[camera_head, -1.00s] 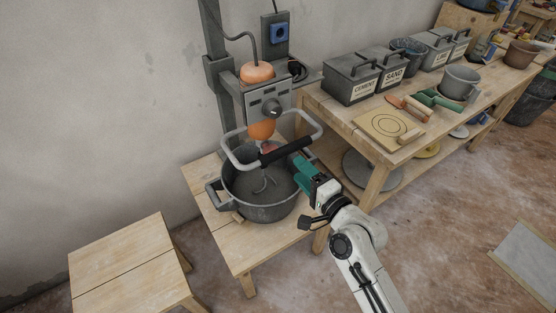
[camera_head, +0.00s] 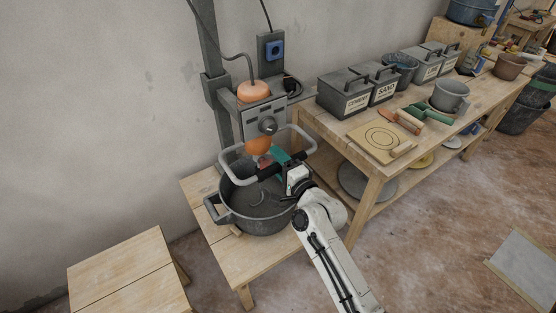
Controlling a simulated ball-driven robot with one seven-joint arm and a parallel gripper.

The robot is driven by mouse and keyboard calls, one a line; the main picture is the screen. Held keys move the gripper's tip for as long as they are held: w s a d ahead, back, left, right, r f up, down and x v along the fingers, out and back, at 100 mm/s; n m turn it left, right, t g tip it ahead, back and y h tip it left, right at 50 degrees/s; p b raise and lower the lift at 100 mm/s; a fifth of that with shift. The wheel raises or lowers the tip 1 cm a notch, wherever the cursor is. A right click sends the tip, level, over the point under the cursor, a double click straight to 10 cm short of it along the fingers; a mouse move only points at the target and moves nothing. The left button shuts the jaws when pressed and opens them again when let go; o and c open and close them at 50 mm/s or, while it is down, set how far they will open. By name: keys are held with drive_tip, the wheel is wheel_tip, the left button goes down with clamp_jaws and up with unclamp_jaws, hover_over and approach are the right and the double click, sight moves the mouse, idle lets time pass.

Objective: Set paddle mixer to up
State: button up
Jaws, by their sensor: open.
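The paddle mixer (camera_head: 257,122) has a grey box body with an orange cap and an orange lower part. It sits on a grey upright post, and its looped handlebar (camera_head: 236,175) has a black grip across the front. The handlebar is low, at the height of the bucket's rim. The whisk end hangs inside the dark grey bucket (camera_head: 262,222) on the low bench. My gripper (camera_head: 280,155) is open and sits at the black grip (camera_head: 272,171). The arm hides part of the grip, so I cannot tell whether the fingers straddle it.
A wooden stool (camera_head: 130,275) stands at front left. The workbench (camera_head: 335,140) on the right holds cement (camera_head: 342,95) and sand boxes (camera_head: 384,84), a wooden board (camera_head: 378,138), trowels and a grey pot (camera_head: 449,96).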

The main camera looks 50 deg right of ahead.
clamp_jaws()
idle(0.6)
